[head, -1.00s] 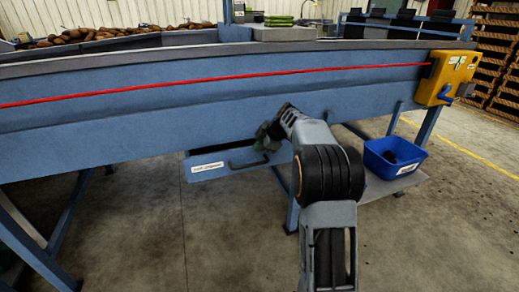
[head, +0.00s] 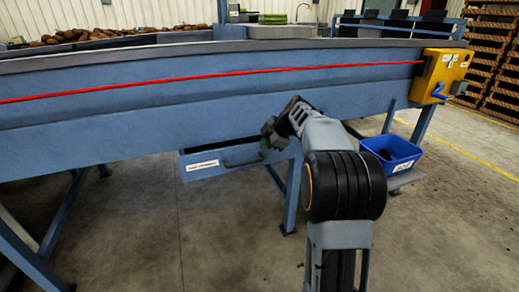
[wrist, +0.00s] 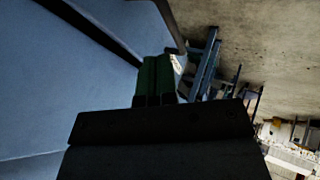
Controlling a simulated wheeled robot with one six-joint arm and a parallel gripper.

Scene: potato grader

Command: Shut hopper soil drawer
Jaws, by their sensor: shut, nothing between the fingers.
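The soil drawer (head: 225,171) is a blue panel under the long blue machine frame, with a white label (head: 202,166) and a dark bar handle (head: 243,163). How far it stands out is hard to tell from this angle. My gripper (head: 266,144) is just above the right end of the handle, close to the drawer front; my wrist partly hides that end. In the wrist view my green fingers (wrist: 158,80) are together and empty. A dark bar (wrist: 171,25), apparently the handle, passes near their tips; I cannot tell whether they touch.
A red cord (head: 220,78) runs along the frame to a yellow box (head: 440,75) at the right. A blue bin (head: 390,153) stands on a low shelf below it. Blue legs (head: 292,195) stand beside my arm. The concrete floor in front is clear.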

